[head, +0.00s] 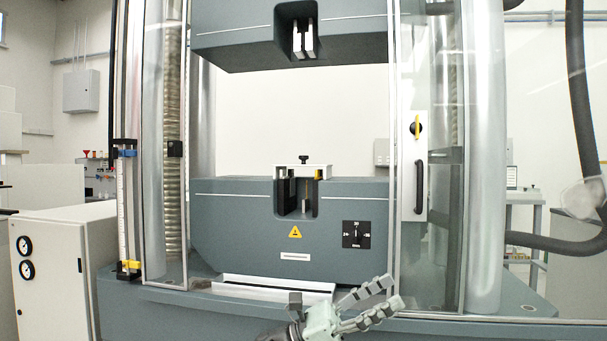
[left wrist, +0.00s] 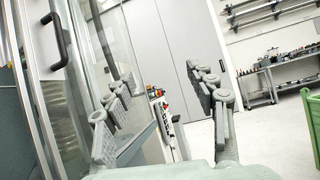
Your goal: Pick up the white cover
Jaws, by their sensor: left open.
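The white cover (head: 316,171), a small white block with a black knob on top, sits over the lower grip of the testing machine, above the dark slot. It does not show in the left wrist view. My left gripper (head: 343,298) is at the bottom of the head view, in front of the machine's base, below and slightly right of the cover and well apart from it. Its fingers are spread and empty. The open fingers also show in the left wrist view (left wrist: 160,105), with nothing between them. My right gripper is in neither view.
The upper crosshead (head: 350,38) with its grip hangs above the cover, leaving a gap. A clear door with a black handle (head: 419,187) stands at the right. A white tray (head: 275,285) lies in front of the lower block. A green crate (left wrist: 312,125) is at the right edge.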

